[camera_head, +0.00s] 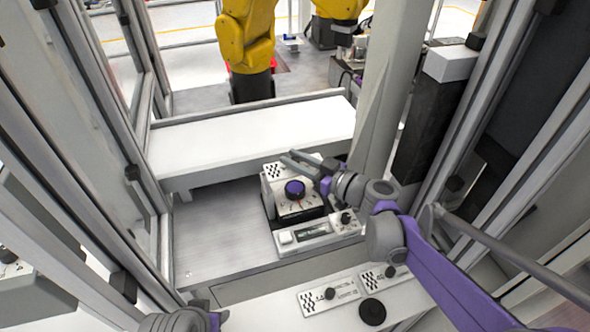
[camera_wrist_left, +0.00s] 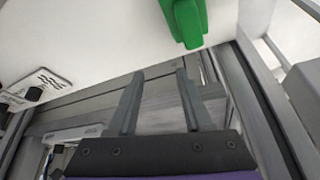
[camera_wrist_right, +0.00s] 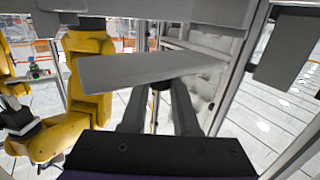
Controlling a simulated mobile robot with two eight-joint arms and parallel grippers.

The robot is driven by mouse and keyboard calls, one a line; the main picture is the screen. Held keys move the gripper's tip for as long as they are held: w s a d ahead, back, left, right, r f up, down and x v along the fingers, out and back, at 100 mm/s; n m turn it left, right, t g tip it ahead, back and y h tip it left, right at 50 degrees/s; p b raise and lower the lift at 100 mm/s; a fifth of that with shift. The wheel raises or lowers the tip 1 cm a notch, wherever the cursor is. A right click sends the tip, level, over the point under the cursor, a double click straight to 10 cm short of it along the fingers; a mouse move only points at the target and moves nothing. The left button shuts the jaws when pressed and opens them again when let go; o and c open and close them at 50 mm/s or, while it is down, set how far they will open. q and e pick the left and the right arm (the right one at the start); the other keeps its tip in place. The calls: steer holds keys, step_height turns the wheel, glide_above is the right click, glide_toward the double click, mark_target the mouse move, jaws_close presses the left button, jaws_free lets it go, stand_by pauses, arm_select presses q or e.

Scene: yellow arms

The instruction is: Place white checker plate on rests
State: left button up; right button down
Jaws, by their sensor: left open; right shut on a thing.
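A white plate with black checker marks (camera_head: 275,171) shows just behind the purple-and-black dial in the head view. My right gripper (camera_head: 287,157) reaches over it from the right. In the right wrist view my right gripper (camera_wrist_right: 158,90) is shut at a flat grey-looking plate (camera_wrist_right: 140,70), with a small dark part between the fingertips. I cannot tell for sure whether this is the same plate. My left gripper (camera_wrist_left: 160,75) is open and empty in the left wrist view. Its wrist only partly shows at the bottom of the head view. I cannot make out the rests.
A white shelf (camera_head: 250,135) lies clear behind the dial unit (camera_head: 294,205). Checker-marked panels with black knobs (camera_head: 330,296) sit at the front. A pale post (camera_head: 385,95) and side frames bound the space. A green object (camera_wrist_left: 185,22) shows above the left gripper. Yellow arms (camera_head: 247,35) stand beyond.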

arm_select(q)
steer(key=shift+f, duration=0.25)
arm_select(e)
steer(key=shift+f, duration=1.65)
